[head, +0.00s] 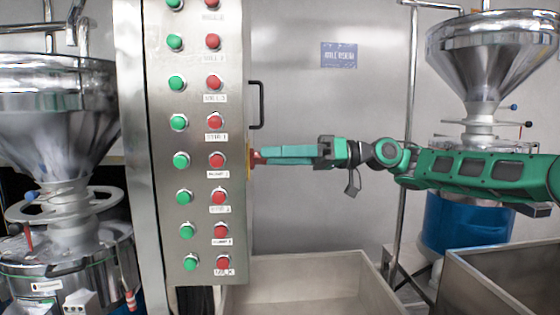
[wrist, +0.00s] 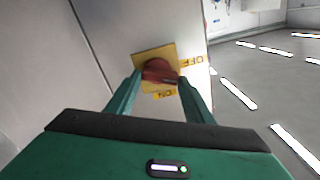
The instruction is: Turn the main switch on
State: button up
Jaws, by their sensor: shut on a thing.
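The main switch is a red rotary knob (wrist: 158,71) on a yellow plate (wrist: 145,56), on the side wall of the steel control cabinet. In the wrist view, "OFF" is written at the plate's right and "ON" at its lower edge. The knob's grip lies roughly crosswise there, its end towards the right; its exact setting is hard to tell. My gripper (wrist: 160,78) has one finger on each side of the knob and is shut on it. In the head view, my gripper (head: 265,155) reaches in from the right to the red knob (head: 257,159), mostly hidden by the fingertips.
The cabinet front (head: 197,145) carries columns of green and red push buttons. A black door handle (head: 260,105) sits just above my gripper. A steel bin (head: 305,265) stands below. Hopper machines stand at left (head: 50,90) and right (head: 490,50).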

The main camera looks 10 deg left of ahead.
jog(key=m, duration=0.3)
jog(key=w+m, duration=0.1)
jog(key=m, duration=0.2)
jog(key=shift+m, duration=0.3)
jog(key=m, duration=0.4)
jog(key=shift+w+f, duration=0.1)
jog(key=shift+f+m, duration=0.1)
jog(key=shift+m, duration=1.2)
jog(key=o, duration=1)
jog(key=shift+a, duration=0.1)
jog(key=shift+o, duration=0.2)
